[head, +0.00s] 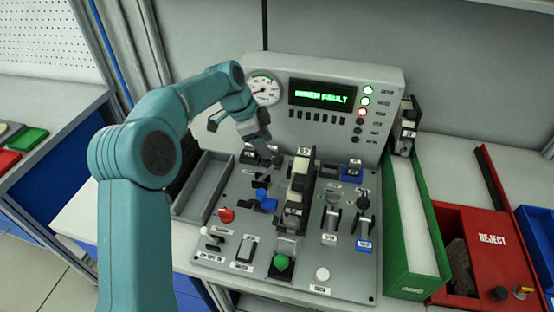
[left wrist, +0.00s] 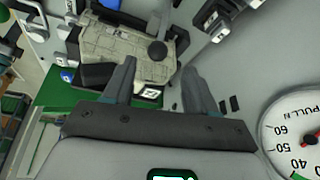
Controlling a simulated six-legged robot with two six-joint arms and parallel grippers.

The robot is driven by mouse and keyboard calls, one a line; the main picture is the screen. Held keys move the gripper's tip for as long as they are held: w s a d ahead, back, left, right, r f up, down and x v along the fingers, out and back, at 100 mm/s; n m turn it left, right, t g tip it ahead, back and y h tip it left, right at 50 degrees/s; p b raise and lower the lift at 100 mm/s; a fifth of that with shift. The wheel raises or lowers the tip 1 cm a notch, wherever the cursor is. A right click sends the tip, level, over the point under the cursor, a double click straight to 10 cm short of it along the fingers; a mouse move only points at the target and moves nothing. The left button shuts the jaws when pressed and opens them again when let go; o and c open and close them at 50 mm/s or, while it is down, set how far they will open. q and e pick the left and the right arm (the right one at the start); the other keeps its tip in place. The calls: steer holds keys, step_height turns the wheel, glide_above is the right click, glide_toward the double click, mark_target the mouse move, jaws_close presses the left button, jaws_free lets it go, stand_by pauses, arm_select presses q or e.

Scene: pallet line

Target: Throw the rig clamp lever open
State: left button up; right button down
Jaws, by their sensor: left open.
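The test rig (head: 236,240) is a grey panel box with knobs and levers. A tall dark fixture with a pale block (head: 300,182) stands upright at its middle. A blue handle-like part (head: 266,200) sits just left of it; I cannot tell for certain which part is the clamp lever. My left gripper (head: 262,150) is over the rig's back left, beyond the blue part, open. In the left wrist view its two fingers (left wrist: 158,85) are apart, with a beige block (left wrist: 125,48) and black round knob (left wrist: 157,51) showing beyond them. My right gripper is out of view.
A round gauge (head: 263,88) and a green-lit display (head: 322,95) stand behind the rig. A grey tray (head: 205,187) lies left. A green-sided bin (head: 420,235) and a red REJECT bin (head: 487,240) are on the right.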

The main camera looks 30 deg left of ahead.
mark_target(274, 158)
arm_select(q)
steer(key=p+x, duration=0.1)
steer(key=x, duration=0.7)
steer(key=shift+d+f, duration=0.1)
steer(key=shift+d, duration=0.15)
steer(key=shift+s, duration=0.25)
steer(key=shift+w+a, duration=0.1)
steer(key=shift+w, duration=0.05)
jaws_close()
